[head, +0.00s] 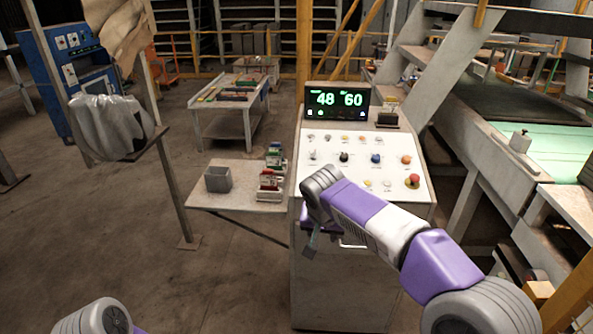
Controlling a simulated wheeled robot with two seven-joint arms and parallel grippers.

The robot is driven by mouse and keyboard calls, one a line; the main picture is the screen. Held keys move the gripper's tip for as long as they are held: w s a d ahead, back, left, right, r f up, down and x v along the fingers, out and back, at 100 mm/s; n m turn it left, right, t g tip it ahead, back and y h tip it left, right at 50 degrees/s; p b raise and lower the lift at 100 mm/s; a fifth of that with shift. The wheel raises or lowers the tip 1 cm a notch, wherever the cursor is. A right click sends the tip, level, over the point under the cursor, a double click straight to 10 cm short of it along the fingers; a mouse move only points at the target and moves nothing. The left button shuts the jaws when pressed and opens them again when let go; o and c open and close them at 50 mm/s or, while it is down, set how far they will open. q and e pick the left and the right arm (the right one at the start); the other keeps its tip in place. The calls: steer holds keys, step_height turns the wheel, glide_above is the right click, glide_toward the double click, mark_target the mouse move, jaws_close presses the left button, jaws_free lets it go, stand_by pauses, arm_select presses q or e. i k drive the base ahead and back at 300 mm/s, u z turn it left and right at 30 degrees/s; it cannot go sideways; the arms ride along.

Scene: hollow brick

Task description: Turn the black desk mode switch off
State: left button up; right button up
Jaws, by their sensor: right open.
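The control desk (420,189) stands in the middle of the head view with a sloped white panel of knobs and buttons. A small black switch (344,157) sits in the panel's middle row, between a pale switch (312,155) on its left and a blue one (376,158) on its right. Which way the black switch is turned is too small to tell. My right gripper (310,244) hangs open at the desk's front left edge, below the panel and apart from the switch. My right forearm covers the panel's lower left part. My left gripper is out of view.
A lit display (339,100) reading 48 and 60 stands behind the panel. A red mushroom button (413,181) is at the panel's right. A side shelf (225,196) on the left holds a grey box (218,179) and small coloured items. A conveyor frame (470,190) stands at right.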

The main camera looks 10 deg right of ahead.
mark_target(343, 156)
steer(key=z, duration=1.1)
steer(key=i, duration=1.05)
steer(key=u, duration=0.55)
steer(key=i, duration=0.6)
steer(key=u, duration=0.65)
